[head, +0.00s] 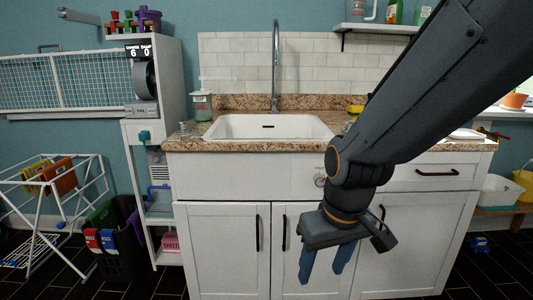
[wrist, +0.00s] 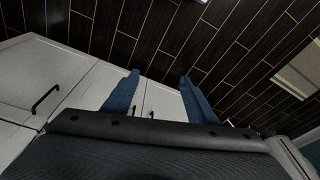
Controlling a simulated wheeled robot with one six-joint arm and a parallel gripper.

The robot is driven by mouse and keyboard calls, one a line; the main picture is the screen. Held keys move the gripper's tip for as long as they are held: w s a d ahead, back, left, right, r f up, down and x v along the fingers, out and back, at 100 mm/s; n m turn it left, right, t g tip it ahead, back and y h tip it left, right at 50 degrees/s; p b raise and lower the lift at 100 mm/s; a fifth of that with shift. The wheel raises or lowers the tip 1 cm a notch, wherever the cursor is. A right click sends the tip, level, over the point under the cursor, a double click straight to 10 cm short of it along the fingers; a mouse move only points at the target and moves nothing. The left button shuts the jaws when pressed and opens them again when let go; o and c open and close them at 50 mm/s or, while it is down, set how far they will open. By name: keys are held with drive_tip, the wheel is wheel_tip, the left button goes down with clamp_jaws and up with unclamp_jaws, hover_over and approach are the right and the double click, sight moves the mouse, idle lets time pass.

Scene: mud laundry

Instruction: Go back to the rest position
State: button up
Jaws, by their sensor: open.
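My gripper (head: 325,262) hangs in front of the white sink cabinet (head: 222,250) at the end of my dark grey arm, which comes in from the upper right of the head view. Its two blue fingers point down and stand apart with nothing between them. In the wrist view the open fingers (wrist: 160,92) show against dark floor tiles and the white cabinet doors.
A white sink (head: 268,127) with a tall faucet (head: 276,65) is set in a granite counter (head: 190,144). A drying rack (head: 55,195) and a dark basket (head: 118,250) stand at left. A white tub (head: 498,190) and a yellow bucket (head: 524,184) are at right.

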drive_tip(key=s+r+m+g, duration=0.2)
drive_tip(key=s, duration=0.6)
drive_tip(key=d+r+m+p, duration=0.1)
drive_tip(key=d+r+p, duration=0.5)
drive_tip(key=p, duration=0.8)
drive_tip(key=shift+w+d+r+m+h, duration=0.15)
drive_tip(key=shift+d+r+m+h, duration=0.2)
drive_tip(key=shift+d, duration=0.7)
drive_tip(key=shift+c, duration=0.3)
